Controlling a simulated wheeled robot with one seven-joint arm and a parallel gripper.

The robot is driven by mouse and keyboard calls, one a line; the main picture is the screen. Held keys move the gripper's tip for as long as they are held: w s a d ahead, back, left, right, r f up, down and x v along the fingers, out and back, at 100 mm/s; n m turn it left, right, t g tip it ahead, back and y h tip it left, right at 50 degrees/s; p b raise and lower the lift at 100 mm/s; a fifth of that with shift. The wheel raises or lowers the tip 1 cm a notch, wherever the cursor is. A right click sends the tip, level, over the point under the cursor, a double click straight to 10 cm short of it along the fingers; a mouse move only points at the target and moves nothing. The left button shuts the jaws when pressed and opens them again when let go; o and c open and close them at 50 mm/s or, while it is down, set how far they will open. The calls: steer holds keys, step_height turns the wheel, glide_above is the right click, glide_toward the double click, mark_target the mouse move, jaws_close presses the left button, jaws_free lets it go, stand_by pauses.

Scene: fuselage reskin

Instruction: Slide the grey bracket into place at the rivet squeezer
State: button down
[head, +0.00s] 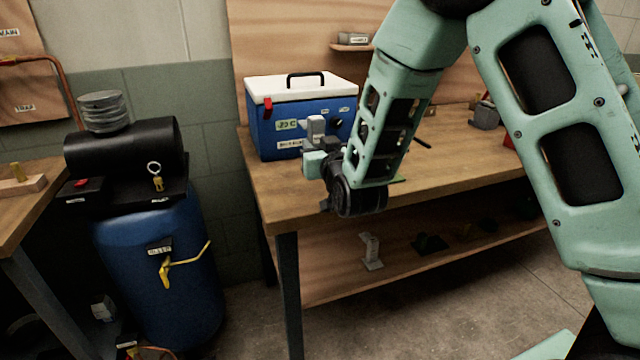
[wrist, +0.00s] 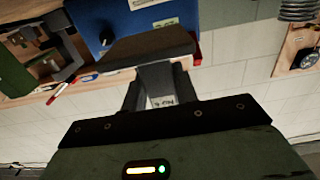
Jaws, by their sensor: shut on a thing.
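My gripper (head: 318,152) is in front of the blue cooler box, above the workbench's near left corner. It is shut on a grey bracket (head: 316,126), which stands up from the jaws. In the wrist view the bracket (wrist: 147,47) shows as a dark, wide plate beyond the fingers, with a paler labelled part between the fingertips (wrist: 158,86). A dark C-shaped tool (wrist: 62,62) lies on the bench at the left of the wrist view; I cannot tell whether it is the rivet squeezer. My arm hides part of the bench in the head view.
The blue cooler box (head: 300,116) with a white lid stands on the workbench (head: 278,200), close behind my gripper. A pale stand (head: 371,252) is on the lower shelf. A blue drum (head: 160,275) with a black tank (head: 122,148) is at the left.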

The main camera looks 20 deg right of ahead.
step_height(320, 180, down, 7)
steer(key=shift+f, duration=0.2)
steer(key=shift+f, duration=0.1)
steer(key=shift+f, duration=0.15)
steer(key=c, duration=1.1)
jaws_free()
